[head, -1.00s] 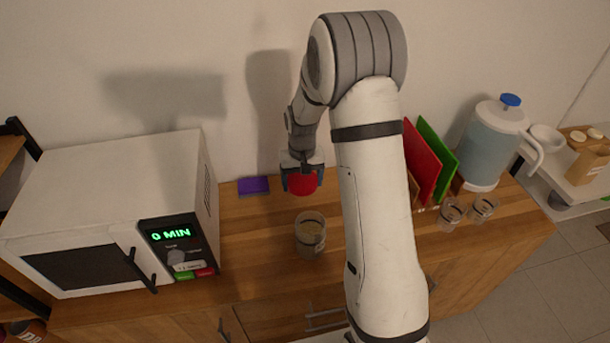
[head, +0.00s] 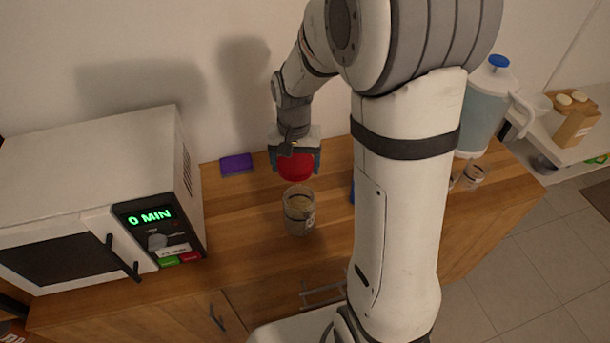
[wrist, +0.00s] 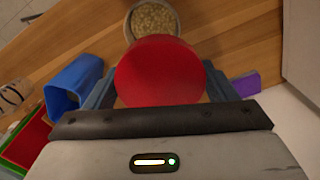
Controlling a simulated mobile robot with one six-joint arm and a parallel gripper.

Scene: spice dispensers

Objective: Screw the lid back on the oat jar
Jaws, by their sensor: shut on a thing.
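The oat jar (head: 299,214) is a clear open jar standing upright on the wooden counter. In the wrist view its open mouth (wrist: 153,20) shows oats inside. My gripper (head: 295,168) is shut on the round red lid (head: 296,167), one finger on each side. The lid also fills the middle of the wrist view (wrist: 160,72). In the head view the lid is just above and behind the jar's rim. In the wrist view it overlaps the near edge of the mouth. I cannot tell whether lid and rim touch.
A white microwave (head: 90,190) stands on the left. A purple sponge-like block (head: 236,164) lies near the wall. A blue container (wrist: 75,82) shows beside the gripper. A pitcher (head: 480,105) stands at the right. The counter (head: 250,255) before the jar is clear.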

